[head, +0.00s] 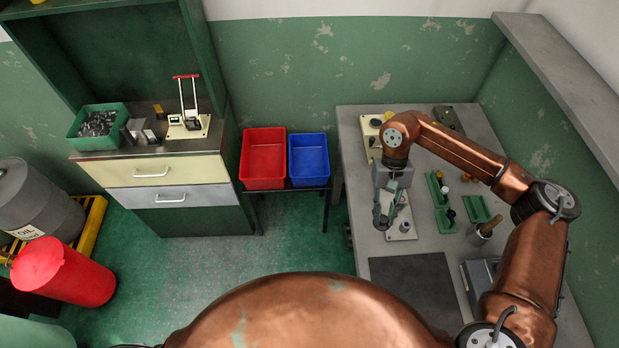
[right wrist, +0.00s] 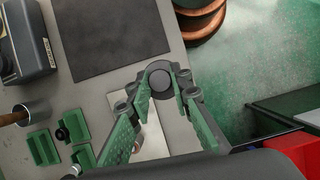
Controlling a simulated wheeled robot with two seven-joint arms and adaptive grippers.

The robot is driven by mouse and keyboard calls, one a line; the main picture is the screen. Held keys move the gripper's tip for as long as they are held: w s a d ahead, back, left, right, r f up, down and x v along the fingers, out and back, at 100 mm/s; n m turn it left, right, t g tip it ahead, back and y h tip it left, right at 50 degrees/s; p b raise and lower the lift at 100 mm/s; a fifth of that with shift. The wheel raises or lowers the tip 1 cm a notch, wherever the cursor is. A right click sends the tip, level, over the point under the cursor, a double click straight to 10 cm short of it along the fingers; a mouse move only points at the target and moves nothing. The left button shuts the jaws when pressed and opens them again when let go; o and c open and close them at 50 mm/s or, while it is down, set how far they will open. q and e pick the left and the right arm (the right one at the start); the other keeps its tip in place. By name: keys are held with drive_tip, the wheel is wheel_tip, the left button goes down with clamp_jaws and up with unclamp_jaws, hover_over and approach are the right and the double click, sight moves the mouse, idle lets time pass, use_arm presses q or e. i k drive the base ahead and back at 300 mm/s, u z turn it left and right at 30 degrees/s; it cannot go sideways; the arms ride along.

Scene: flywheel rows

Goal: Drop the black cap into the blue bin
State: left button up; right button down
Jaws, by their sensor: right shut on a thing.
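The black cap (right wrist: 161,77) is a dark round piece between the fingertips of my right gripper (right wrist: 163,88) in the right wrist view. The fingers are shut on it. In the head view my right gripper (head: 382,218) points down over the left part of the grey workbench (head: 420,247), beside a white plate (head: 402,218); the cap is hard to make out there. The blue bin (head: 312,182) stands on a low dark stand to the left of the bench, and it looks empty. My left gripper is not in view.
A red bin (head: 264,184) stands directly left of the blue bin. Green holders (head: 440,200) with dark knobs lie right of my right gripper. A dark mat (head: 415,290) covers the near bench. A drawer cabinet (head: 165,185) stands left of the bins.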

sight(312, 165)
drive_tip(key=k, duration=0.65)
drive_tip(key=u, duration=0.95)
drive_tip(key=i, duration=2)
drive_tip(key=z, duration=1.1)
drive_tip(key=i, duration=0.55)
drive_tip(key=z, duration=0.4)
